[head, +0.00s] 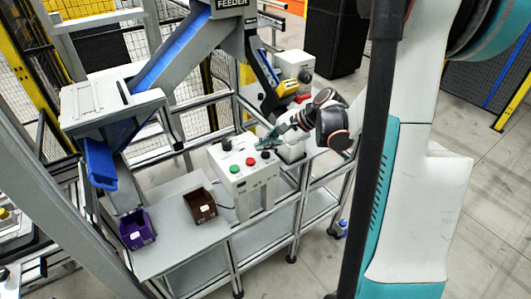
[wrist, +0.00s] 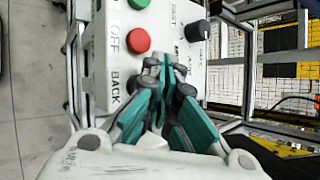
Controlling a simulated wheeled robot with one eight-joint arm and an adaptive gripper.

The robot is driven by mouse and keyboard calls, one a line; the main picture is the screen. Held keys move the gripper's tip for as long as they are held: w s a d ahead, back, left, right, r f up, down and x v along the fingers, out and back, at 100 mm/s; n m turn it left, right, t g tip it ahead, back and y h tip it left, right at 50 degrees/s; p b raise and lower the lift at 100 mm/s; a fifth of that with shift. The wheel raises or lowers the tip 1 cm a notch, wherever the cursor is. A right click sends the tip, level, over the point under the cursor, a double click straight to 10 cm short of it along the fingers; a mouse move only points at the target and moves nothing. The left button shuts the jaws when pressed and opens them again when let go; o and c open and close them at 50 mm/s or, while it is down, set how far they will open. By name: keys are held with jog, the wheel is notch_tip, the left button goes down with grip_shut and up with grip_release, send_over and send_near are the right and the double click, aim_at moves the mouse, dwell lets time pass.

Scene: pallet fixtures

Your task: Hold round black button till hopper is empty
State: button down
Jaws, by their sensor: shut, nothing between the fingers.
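The white control box (head: 245,180) stands on the grey table, with a green button (head: 234,169), a red button (head: 250,161) and a black knob (head: 227,144) on top. A small dark round button (head: 265,154) shows near the box's right end, close to my gripper (head: 264,142). In the wrist view my gripper (wrist: 165,68) is shut and empty, its teal fingertips over the box face between the red button (wrist: 138,40) and black knob (wrist: 197,31). The fingers hide the panel beneath, so I cannot tell whether they touch a button. The feeder hopper's inside is not visible.
A blue chute (head: 172,48) slopes down from the feeder (head: 232,4) at the top. A blue tray (head: 100,163) hangs at the left. A purple bin (head: 137,230) and a brown bin (head: 200,206) stand on the table. Metal frame rails surround the box.

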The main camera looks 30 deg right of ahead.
aim_at(265, 156)
jog(key=shift+r+p, duration=1.75)
jog(key=shift+r, duration=0.8)
